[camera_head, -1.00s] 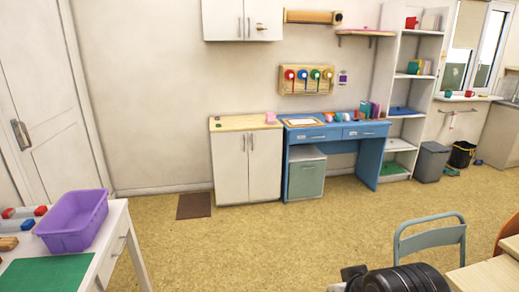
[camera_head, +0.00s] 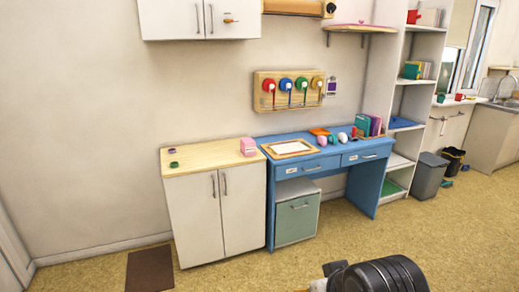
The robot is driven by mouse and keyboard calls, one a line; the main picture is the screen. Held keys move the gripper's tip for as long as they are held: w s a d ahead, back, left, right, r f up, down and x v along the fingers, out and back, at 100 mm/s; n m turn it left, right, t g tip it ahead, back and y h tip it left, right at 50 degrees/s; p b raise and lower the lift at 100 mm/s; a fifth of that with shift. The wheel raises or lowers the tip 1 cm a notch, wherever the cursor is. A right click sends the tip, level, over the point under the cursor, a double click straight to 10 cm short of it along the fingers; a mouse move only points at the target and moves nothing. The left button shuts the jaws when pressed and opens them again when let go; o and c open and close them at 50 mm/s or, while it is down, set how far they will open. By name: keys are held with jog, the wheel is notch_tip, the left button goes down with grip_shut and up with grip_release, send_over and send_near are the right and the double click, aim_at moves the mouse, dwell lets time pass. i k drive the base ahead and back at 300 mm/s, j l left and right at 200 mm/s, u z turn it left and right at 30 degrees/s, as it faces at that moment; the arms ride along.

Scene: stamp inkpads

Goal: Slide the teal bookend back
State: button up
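A teal upright piece (camera_head: 362,125) stands at the back right of the blue desk (camera_head: 330,167), beside a few upright books (camera_head: 375,126). Another teal-green upright piece (camera_head: 410,71) stands on the tall white shelf, beside books there. Both are small in view, and I cannot tell for sure which is a bookend. A black part of my arm shows at the bottom edge, far from the desk. My gripper's fingers do not show.
The blue desk also holds a framed tray (camera_head: 272,150) and several small coloured items. A white cabinet (camera_head: 218,215) with a wooden top stands to its left. A grey bin (camera_head: 430,177) is at the right. The floor (camera_head: 440,235) before the desk is clear.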

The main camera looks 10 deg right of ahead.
aim_at(410, 70)
jog(key=i+l+z, duration=0.3)
jog(key=i+z, duration=0.15)
jog(key=i+l+z, duration=0.1)
jog(key=i+z, duration=0.4)
jog(key=i, duration=0.15)
jog(key=i+j+z, duration=0.1)
jog(key=i+z, duration=0.35)
jog(key=i, duration=0.15)
jog(key=i+j+z, duration=0.3)
jog(key=i+z, duration=0.2)
